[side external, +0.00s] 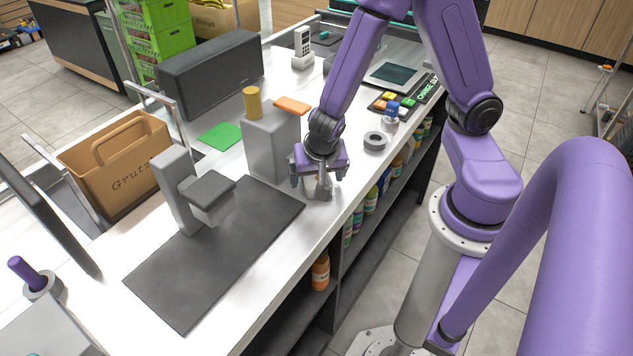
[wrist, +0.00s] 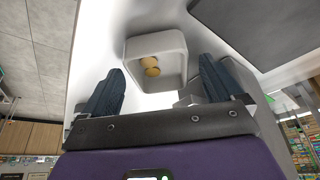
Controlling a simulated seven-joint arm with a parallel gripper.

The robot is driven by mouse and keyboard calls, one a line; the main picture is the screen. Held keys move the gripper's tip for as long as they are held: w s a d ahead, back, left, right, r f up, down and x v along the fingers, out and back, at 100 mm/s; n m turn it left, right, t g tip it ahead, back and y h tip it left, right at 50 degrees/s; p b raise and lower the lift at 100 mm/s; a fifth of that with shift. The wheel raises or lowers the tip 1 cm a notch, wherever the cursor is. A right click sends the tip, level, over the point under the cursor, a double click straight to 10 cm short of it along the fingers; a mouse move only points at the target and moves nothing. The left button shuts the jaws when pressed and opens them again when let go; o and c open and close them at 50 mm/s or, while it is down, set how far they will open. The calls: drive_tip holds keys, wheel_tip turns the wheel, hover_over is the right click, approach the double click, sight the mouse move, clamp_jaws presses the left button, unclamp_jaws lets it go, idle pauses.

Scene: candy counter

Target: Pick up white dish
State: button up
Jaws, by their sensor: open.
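The white dish (wrist: 174,46) shows in the wrist view as a small square dish with rounded corners, lying on the white counter. A few round tan pieces (wrist: 151,66) lie inside it. My gripper (wrist: 160,88) is open, with one dark finger to each side of the picture and the dish beyond and between them. In the side view my gripper (side external: 318,190) points down at the counter's front edge, beside the dark mat. The dish (side external: 311,185) is mostly hidden behind the fingers there. I cannot tell whether a finger touches it.
A grey block (side external: 270,145) stands close behind my gripper, with a yellow cylinder (side external: 252,102) on it. The dark mat (side external: 215,255) with a grey stand (side external: 175,190) is to the left. A tape roll (side external: 375,141) lies to the right. Shelves with bottles are below the counter edge.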

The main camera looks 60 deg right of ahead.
drive_tip(key=c, duration=1.2)
drive_tip(key=shift+s+r, duration=0.1)
drive_tip(key=shift+r, duration=0.05)
drive_tip(key=shift+c, duration=0.2)
drive_tip(key=shift+s+r, duration=0.35)
drive_tip(key=s+r, duration=0.7)
drive_tip(key=s, duration=0.6)
